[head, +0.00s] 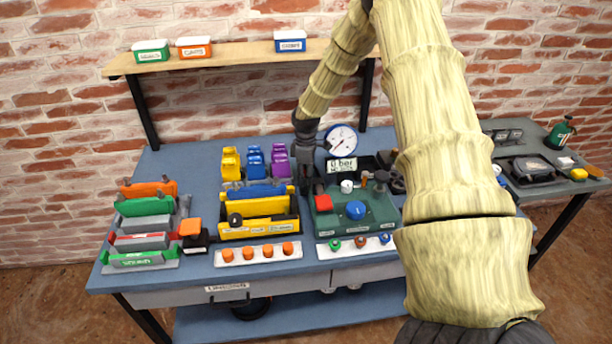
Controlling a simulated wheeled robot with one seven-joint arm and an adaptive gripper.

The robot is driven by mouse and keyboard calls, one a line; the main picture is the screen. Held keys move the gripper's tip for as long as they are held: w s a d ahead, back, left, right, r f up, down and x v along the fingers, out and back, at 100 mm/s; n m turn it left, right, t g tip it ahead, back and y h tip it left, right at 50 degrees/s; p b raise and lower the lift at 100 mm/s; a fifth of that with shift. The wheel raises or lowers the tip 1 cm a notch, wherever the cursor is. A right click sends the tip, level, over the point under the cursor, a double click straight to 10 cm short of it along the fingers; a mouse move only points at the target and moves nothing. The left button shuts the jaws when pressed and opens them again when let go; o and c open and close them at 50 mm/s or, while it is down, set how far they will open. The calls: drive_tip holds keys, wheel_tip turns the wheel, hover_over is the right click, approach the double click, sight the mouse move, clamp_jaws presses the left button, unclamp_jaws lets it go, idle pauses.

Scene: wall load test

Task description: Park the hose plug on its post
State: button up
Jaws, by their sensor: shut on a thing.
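My gripper (304,181) hangs pointing down at the back left corner of the green test unit (329,226), just right of the purple blocks. It is shut on a small dark thing, apparently the hose plug, but dark fingers hide most of it. The unit has a red block (323,202), a white knob (347,186), a blue knob (356,210) and small upright pieces (364,177) at its back right. I cannot tell which piece is the plug's post. A round white gauge (341,140) and a display (342,165) stand behind.
Yellow, blue and purple blocks (280,161) stand left of my gripper, behind a yellow bin (258,229). Coloured racks (145,206) fill the table's left end. A shelf (235,57) with small boxes runs above the back. My arm hides part of the table's right side.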

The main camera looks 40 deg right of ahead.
drive_tip(key=o, duration=1.2)
drive_tip(key=shift+c, duration=0.2)
drive_tip(key=shift+f, duration=0.1)
drive_tip(key=shift+o, duration=0.4)
drive_tip(key=shift+o, duration=1.2)
drive_tip(key=shift+f, duration=0.1)
drive_tip(key=shift+s, duration=0.1)
drive_tip(key=shift+c, duration=0.2)
drive_tip(key=shift+o, duration=0.2)
drive_tip(key=shift+r+p, duration=2.85)
drive_tip(key=shift+r, duration=1.3)
